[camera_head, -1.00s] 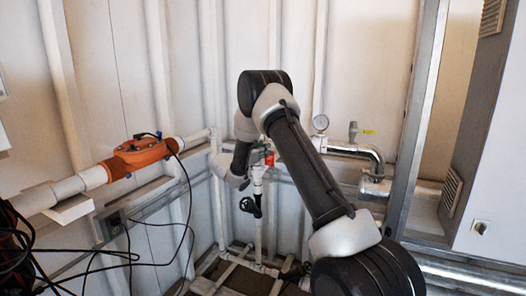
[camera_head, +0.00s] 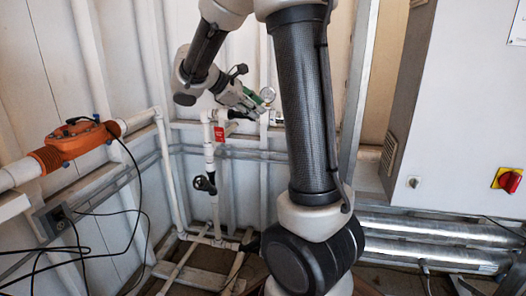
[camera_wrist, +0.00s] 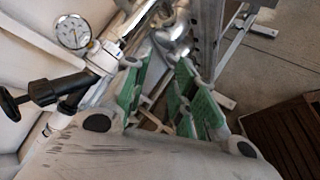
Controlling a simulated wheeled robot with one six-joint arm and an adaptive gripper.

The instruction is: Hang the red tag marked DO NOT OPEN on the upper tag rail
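A small red tag (camera_head: 219,133) hangs against the upright white pipe in the head view; its lettering is too small to read. My gripper (camera_head: 247,100), with green finger pads, is above and to the right of the tag, near the pressure gauge. In the wrist view my gripper (camera_wrist: 163,92) has its green fingers apart, with nothing visible held between them. The tag does not show in the wrist view. I cannot tell for sure which bar is the upper tag rail; horizontal grey bars run along the back wall behind the pipe.
A pressure gauge (camera_wrist: 73,31) and a black-handled valve (camera_wrist: 42,91) lie close to my gripper's left. A black handwheel (camera_head: 204,183) sits lower on the upright pipe. An orange pipe device (camera_head: 76,142) is at left. A grey cabinet (camera_head: 462,110) with a red switch (camera_head: 507,180) stands at right.

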